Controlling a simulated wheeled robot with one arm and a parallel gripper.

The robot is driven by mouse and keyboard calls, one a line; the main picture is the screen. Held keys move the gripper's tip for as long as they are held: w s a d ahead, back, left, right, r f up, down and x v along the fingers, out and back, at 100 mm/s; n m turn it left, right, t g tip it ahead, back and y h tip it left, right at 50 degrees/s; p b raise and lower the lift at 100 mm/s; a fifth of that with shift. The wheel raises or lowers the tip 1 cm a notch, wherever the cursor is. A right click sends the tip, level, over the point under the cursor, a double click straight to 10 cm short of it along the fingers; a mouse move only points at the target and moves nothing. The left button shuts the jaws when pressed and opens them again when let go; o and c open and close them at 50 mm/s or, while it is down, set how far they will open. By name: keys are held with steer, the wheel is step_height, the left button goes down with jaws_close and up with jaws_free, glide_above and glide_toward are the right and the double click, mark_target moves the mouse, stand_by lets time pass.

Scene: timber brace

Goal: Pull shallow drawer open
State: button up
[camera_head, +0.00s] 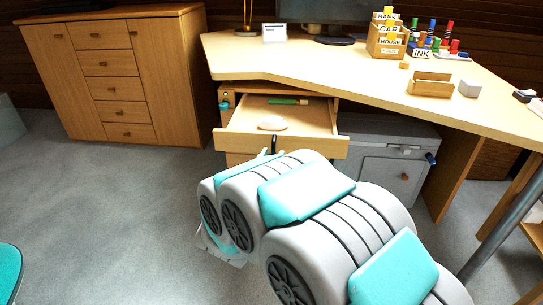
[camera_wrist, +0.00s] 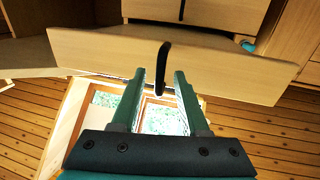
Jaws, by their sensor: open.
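The shallow drawer (camera_head: 237,141) under the desk stands pulled out, with its inside showing. A pale rounded object (camera_head: 272,125) and a green item (camera_head: 283,101) lie in it. In the wrist view the drawer's wooden front (camera_wrist: 100,52) spans the upper part. Its black handle (camera_wrist: 162,62) sticks out from the front. My gripper (camera_wrist: 160,74) is open, with its two green fingers on either side of the handle and gaps beside it. In the head view my arm hides most of the gripper.
The desk (camera_head: 330,75) carries letter boxes (camera_head: 388,40), colored ink items and a small wooden tray (camera_head: 430,84). A grey cabinet (camera_head: 385,155) stands under it, right of the drawer. A wooden cupboard (camera_head: 110,75) is at left.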

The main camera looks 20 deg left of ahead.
steer(key=s, duration=0.7)
steer(key=shift+d, duration=0.15)
steer(key=shift+s, duration=0.1)
steer(key=s+d+f+n+g+y, duration=0.1)
steer(key=s+d+f+g+y, duration=0.1)
steer(key=s+d+g, duration=0.7)
steer(key=s+d+f+n+g+y, duration=0.1)
steer(key=s+d+g, duration=0.35)
steer(key=d, duration=0.85)
steer(key=s+d+m+g+h, duration=0.2)
steer(key=s+d+g, duration=0.4)
steer(key=s+d, duration=0.9)
steer(key=s+h, duration=0.1)
steer(key=s, duration=0.1)
steer(key=shift+s+d+m+h, duration=0.3)
steer(key=shift+d, duration=0.1)
